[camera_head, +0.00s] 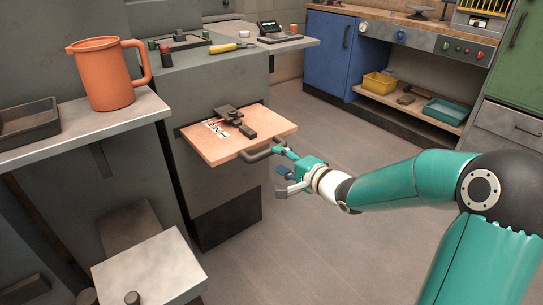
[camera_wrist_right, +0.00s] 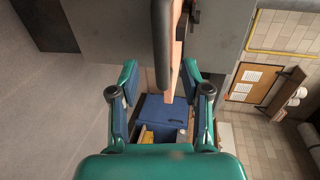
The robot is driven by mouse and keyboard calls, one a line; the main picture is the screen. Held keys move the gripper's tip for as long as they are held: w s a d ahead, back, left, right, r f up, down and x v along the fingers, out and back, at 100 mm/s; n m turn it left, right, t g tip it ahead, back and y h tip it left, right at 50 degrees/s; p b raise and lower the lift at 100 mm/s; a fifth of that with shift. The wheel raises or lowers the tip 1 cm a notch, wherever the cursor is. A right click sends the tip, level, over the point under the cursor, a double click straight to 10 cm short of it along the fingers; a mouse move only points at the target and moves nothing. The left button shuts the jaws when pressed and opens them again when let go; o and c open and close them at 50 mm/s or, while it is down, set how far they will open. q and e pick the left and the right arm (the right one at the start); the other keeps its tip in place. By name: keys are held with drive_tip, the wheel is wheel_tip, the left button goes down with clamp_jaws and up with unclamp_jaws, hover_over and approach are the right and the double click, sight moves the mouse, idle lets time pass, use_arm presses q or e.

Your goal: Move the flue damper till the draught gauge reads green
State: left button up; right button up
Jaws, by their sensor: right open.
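A flat copper-coloured plate (camera_head: 205,146) sticks out of a slot in the front of a grey cabinet; I take it for the flue damper. It has a dark bar handle (camera_head: 258,154) on its front edge, and a dark fitting and white markings on top. My right gripper (camera_head: 283,170) is open, close to the right end of the handle. In the right wrist view, the handle (camera_wrist_right: 162,45) and plate edge (camera_wrist_right: 178,55) extend toward the space between the open fingers (camera_wrist_right: 160,88). I cannot make out the draught gauge for certain. My left gripper is out of view.
An orange jug (camera_head: 105,75) and a dark tray (camera_head: 28,124) stand on the left shelf. A yellow-handled tool (camera_head: 228,48) lies on the cabinet top. A blue cabinet (camera_head: 328,55) stands at the back. The floor right of the plate is clear.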

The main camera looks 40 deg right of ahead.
drive_tip(key=v, duration=0.5)
drive_tip(key=shift+s, duration=0.2)
drive_tip(key=a+f+n+g+y, duration=0.1)
drive_tip(key=a+f+n+g, duration=0.1)
drive_tip(key=a+f, duration=0.5)
drive_tip(key=a+f+n+g+y, duration=0.1)
drive_tip(key=a+f+n+g, duration=0.2)
drive_tip(key=f, duration=0.7)
drive_tip(key=a+f+n+g+y, duration=0.1)
drive_tip(key=a+f+n+g, duration=0.1)
drive_tip(key=a+f, duration=0.55)
drive_tip(key=s+a+f+n+g+y, duration=0.1)
drive_tip(key=s+a+f+n+g, duration=0.4)
drive_tip(key=s+f, duration=0.35)
drive_tip(key=s+a+f+n+g, duration=0.35)
drive_tip(key=s+a+f, duration=0.3)
drive_tip(key=s, duration=0.25)
wheel_tip(320, 180, up, 33)
drive_tip(key=p, duration=3.3)
drive_tip(key=shift+d, duration=0.3)
